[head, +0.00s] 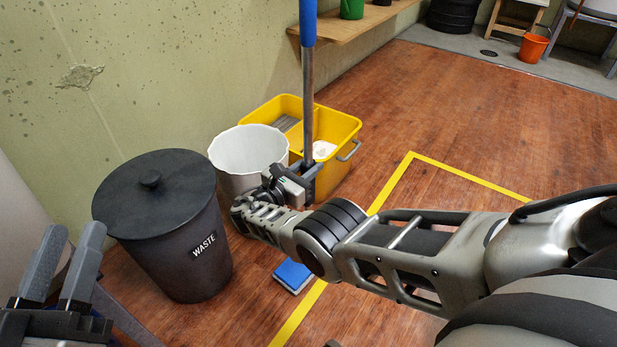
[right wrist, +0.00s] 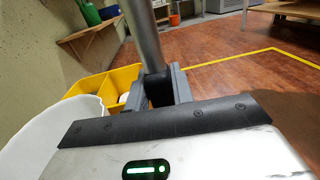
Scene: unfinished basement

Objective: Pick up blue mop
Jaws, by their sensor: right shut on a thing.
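The blue mop stands upright, with a blue grip (head: 307,22) at the top of a grey pole (head: 307,95). Its flat blue head (head: 291,276) shows low near the floor, partly behind my right arm. I cannot tell whether the head touches the floor. My right gripper (head: 309,178) is shut on the pole. In the right wrist view the pole (right wrist: 144,38) rises from between the jaws (right wrist: 160,88). My left gripper (head: 74,232) is at the lower left, its two fingers apart and empty.
A black waste bin (head: 165,250) stands left of the mop. A white bucket (head: 232,183) and a yellow mop bucket (head: 345,125) stand by the wall. A wooden shelf (head: 350,22) juts out above. Yellow tape (head: 470,174) marks the floor; open floor lies to the right.

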